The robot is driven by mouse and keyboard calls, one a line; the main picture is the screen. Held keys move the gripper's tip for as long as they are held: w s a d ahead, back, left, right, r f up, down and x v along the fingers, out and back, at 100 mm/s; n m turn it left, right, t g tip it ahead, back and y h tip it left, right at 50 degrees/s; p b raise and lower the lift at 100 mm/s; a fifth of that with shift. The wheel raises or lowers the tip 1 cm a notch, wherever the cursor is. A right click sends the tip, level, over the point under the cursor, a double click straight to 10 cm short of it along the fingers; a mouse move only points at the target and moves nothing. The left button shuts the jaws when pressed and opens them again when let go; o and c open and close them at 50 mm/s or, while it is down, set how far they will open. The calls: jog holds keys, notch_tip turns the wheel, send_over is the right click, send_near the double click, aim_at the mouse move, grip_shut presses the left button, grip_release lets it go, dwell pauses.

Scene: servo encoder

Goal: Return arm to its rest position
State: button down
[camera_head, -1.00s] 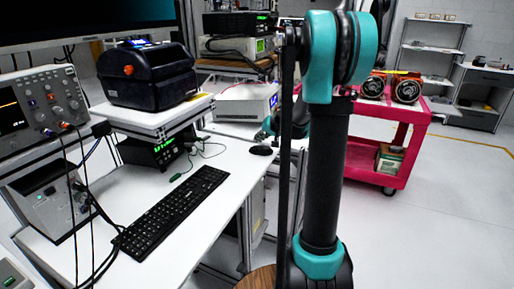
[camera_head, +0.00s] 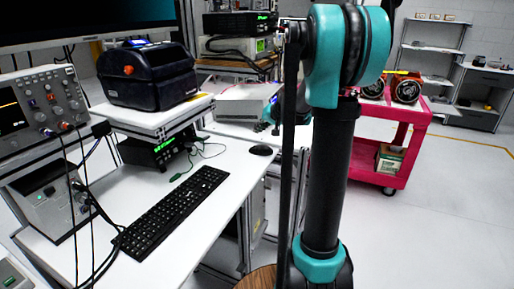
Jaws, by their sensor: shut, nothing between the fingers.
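My arm (camera_head: 328,180) stands upright in the right half of the head view, black with teal joints. Its upper joint (camera_head: 325,55) is near the top edge, and its lower teal collar (camera_head: 318,262) is near the bottom. A small teal and dark part of my arm's far end (camera_head: 271,112) shows behind the upright link, above the back of the white desk. My gripper's fingers cannot be made out; the upright link hides much of that area.
The white desk (camera_head: 210,220) at left holds a black keyboard (camera_head: 170,213), a mouse (camera_head: 261,150) and a printer (camera_head: 148,75). An oscilloscope (camera_head: 35,105) stands far left. A red cart (camera_head: 400,165) stands behind my arm at right. The floor (camera_head: 440,230) at right is clear.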

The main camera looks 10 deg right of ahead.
jog(key=s+f+n+g+h, duration=0.1)
jog(key=s+f, duration=0.4)
jog(key=s, duration=0.7)
jog(key=s+a+f+n+g+h, duration=0.1)
jog(key=s+f, duration=0.4)
jog(key=s, duration=0.7)
jog(key=s+a+f+n+g+h, duration=0.1)
jog(key=s+f, duration=0.4)
jog(key=s, duration=0.7)
jog(key=shift+s+f+g+h, duration=0.25)
jog(key=shift+g+h, duration=0.15)
jog(key=shift+h, duration=0.4)
